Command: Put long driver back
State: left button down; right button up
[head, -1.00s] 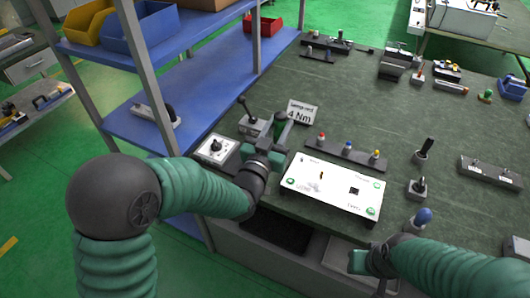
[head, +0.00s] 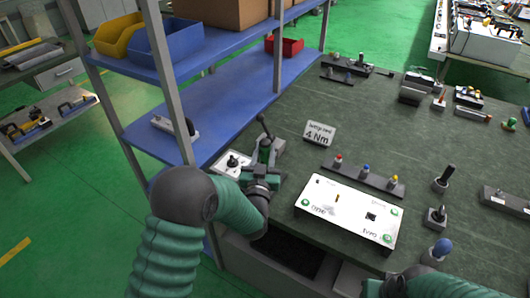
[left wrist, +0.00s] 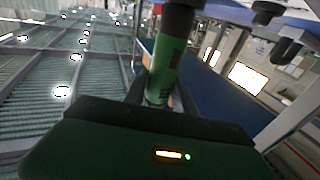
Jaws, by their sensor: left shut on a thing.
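The driver has a green handle and stands roughly upright in my left gripper (head: 262,172). The driver's handle (head: 264,150) shows above the gripper in the head view, in front of a small grey stand with a black lever. In the left wrist view the driver (left wrist: 167,65) is a green cylinder with a dark upper part. My left gripper is shut on it. The driver's lower end is hidden, so I cannot tell if it touches a stand. My right gripper (head: 374,288) is only partly in view at the bottom edge, and its fingers cannot be made out.
A white plate with a black knob (head: 232,161) lies left of the gripper. A "4 Nm" sign (head: 319,134) stands to the right. A white panel (head: 348,210) lies on the green bench, with a rack of coloured bits (head: 366,178) behind it. Blue shelves (head: 225,95) stand at left.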

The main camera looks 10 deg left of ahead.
pick_arm(q)
jog(key=c, duration=1)
grip_release()
jog(key=shift+c, duration=0.2)
jog(key=s+d+f+b, duration=0.1)
jog(key=s, duration=1.1)
jog(key=s+a+f+m+g+h, duration=0.15)
jog(key=s+f+g, duration=0.25)
jog(key=f+g, duration=0.4)
jog(key=s+a+f+g, duration=0.1)
jog(key=s+g, duration=0.3)
jog(key=s, duration=0.4)
jog(key=s+a+f+g, duration=0.2)
jog(key=s+a+g, duration=0.2)
jog(key=s, duration=0.5)
jog(key=shift+f+g, duration=0.15)
jog(key=shift+g, duration=0.15)
